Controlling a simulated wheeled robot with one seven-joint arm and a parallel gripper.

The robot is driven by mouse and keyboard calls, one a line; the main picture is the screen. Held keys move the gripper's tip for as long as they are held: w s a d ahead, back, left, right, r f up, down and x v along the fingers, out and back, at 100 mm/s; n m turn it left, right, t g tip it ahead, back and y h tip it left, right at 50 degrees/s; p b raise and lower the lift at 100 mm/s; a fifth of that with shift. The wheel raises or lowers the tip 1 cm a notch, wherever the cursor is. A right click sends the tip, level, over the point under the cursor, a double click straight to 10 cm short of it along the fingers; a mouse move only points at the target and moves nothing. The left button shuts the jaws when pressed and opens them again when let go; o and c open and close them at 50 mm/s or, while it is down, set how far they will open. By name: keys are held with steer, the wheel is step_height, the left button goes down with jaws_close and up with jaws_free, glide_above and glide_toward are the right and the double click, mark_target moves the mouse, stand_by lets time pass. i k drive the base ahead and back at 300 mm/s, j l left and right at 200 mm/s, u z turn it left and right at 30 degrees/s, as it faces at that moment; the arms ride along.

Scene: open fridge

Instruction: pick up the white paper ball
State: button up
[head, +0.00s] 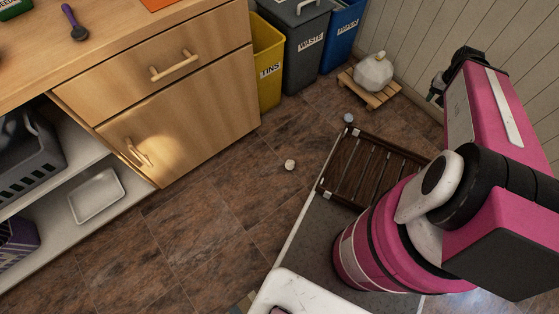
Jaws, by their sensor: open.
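The white paper ball (290,165) is a small, crumpled, off-white lump. It lies alone on the brown tiled floor, in the middle of the head view, to the right of the wooden cabinet. My gripper (437,95) shows as a small dark shape at the far end of my pink arm, at the upper right. It is open, well apart from the ball and to its upper right. Its fingers are partly hidden by the arm and too small to make out clearly.
A bluish ball (348,118) lies near a dark slatted wooden rack (365,170). Yellow (267,62), grey (301,50) and blue (341,35) bins stand at the back. A pale jug-like object (373,72) sits on a small pallet. Floor around the paper ball is clear.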

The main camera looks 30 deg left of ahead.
mark_target(289, 165)
steer(key=j, duration=0.15)
steer(key=k+l+u, duration=0.1)
steer(key=u, duration=0.25)
steer(key=k+l+u, duration=0.1)
steer(key=u, duration=0.25)
steer(key=k+u, duration=0.1)
steer(key=u, duration=0.25)
steer(key=i+u, duration=0.25)
steer(key=u, duration=0.15)
steer(key=k+l, duration=0.2)
steer(key=k, duration=0.35)
steer(key=k+l, duration=0.2)
steer(key=k, duration=0.3)
steer(key=k+l, duration=0.25)
steer(key=k, duration=0.3)
steer(key=i+j+u, duration=0.1)
steer(key=i+j, duration=0.15)
steer(key=j, duration=0.2)
steer(key=i+j, duration=0.2)
steer(key=j, duration=0.2)
steer(key=u, duration=0.05)
